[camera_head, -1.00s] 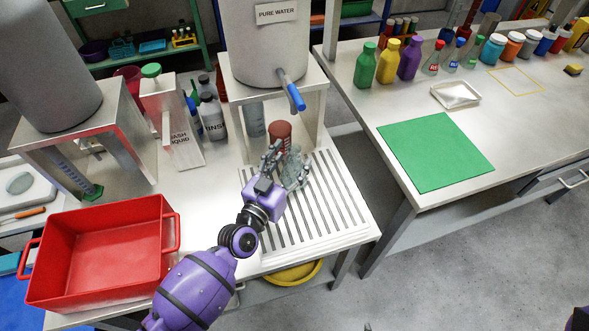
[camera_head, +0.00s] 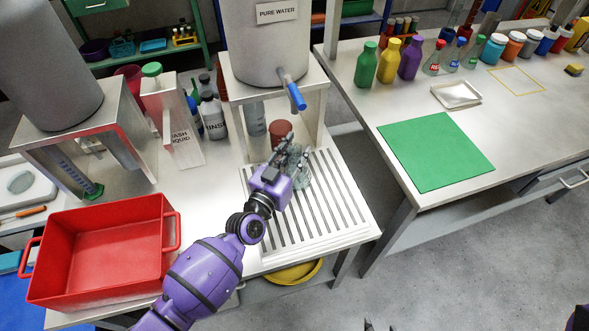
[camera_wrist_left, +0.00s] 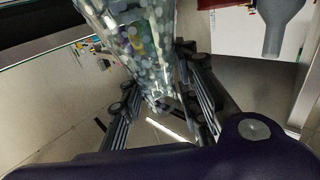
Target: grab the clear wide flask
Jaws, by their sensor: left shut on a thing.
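The clear wide flask (camera_head: 301,175) is at the slatted drain rack under the pure water tank, its see-through body partly hidden behind my fingers in the head view. My left gripper (camera_head: 290,157) is shut on it. In the left wrist view the clear flask (camera_wrist_left: 130,35) stands between the two dark fingers of the gripper (camera_wrist_left: 163,95), with speckled reflections through its wall. I cannot tell whether its base touches the rack. Only small dark tips, perhaps of my right gripper (camera_head: 381,326), show at the bottom edge of the head view.
The slatted rack (camera_head: 335,205) is otherwise bare. A dark red jar (camera_head: 281,132) stands just behind, near the tank stand (camera_head: 310,100) and its blue tap (camera_head: 297,97). A red bin (camera_head: 100,255) is at the left. A green mat (camera_head: 435,150) lies on the right table.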

